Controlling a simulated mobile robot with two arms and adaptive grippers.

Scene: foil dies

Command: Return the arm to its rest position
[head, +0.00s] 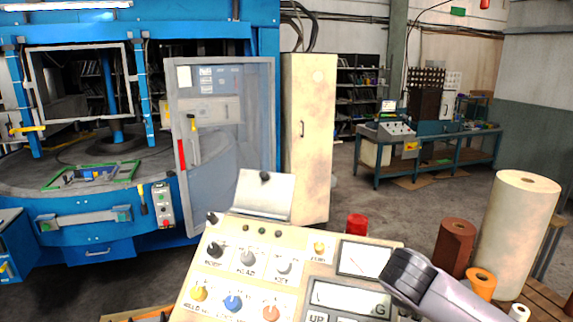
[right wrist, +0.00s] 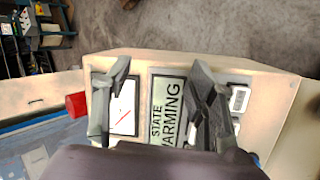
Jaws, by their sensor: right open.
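My right arm (head: 455,298) comes in from the lower right in the head view, with its dark end over the right side of a beige control panel (head: 222,277). In the right wrist view my right gripper (right wrist: 158,80) has its two dark fingers spread apart with nothing between them. Below the fingers is the panel's display (right wrist: 166,108), where "STATE" and "ARMING" can be read; a finger partly covers that side. A meter with a red needle (right wrist: 122,108) lies by the left finger. My left gripper is not in view.
Rolls stand close at the right: a large cream one (head: 515,225), a brown one (head: 455,246) and an orange one (head: 481,282). A blue machine (head: 100,222) and a beige cabinet (head: 308,140) stand behind.

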